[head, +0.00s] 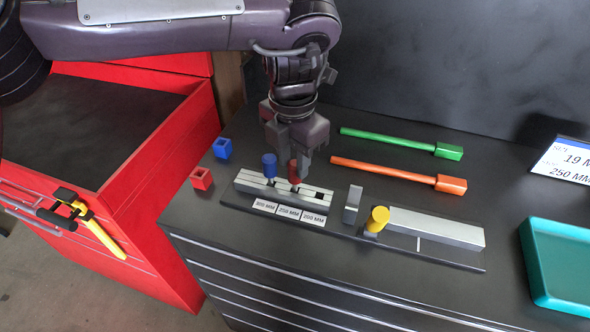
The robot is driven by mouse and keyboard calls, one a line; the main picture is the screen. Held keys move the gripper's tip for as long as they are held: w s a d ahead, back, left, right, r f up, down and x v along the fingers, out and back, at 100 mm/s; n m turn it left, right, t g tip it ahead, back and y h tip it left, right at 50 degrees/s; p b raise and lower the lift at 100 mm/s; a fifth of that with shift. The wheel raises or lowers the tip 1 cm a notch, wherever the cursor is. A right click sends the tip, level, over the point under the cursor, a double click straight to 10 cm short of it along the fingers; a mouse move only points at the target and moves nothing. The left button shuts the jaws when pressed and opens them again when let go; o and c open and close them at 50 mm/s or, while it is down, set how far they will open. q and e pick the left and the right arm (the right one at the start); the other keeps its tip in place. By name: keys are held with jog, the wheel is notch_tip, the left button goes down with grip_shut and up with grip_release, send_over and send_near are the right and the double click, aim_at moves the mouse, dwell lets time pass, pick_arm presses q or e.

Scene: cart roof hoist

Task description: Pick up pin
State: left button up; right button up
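A red pin (293,172) and a blue pin (270,165) stand upright in the slotted grey block (245,184). The blue pin is just left of the fingers. My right gripper is not in view.
Green (390,140) and orange (390,171) rods with square heads lie behind. A grey fixture (440,228) with a yellow knob (378,218) is right of the block. Small blue (222,148) and red (201,179) square pieces lie left. A teal tray (531,262) stands right.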

aim_at(295, 181)
pick_arm(q)
notch_tip(295, 181, down, 3)
jog(key=shift+w+d+r, duration=0.1)
jog(key=shift+w+d, duration=0.05)
jog(key=c, duration=0.6)
grip_shut()
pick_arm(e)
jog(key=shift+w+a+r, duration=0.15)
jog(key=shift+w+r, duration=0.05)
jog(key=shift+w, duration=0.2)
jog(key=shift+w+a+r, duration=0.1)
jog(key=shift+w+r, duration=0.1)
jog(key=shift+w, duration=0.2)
pick_arm(q)
jog(key=shift+r, duration=0.15)
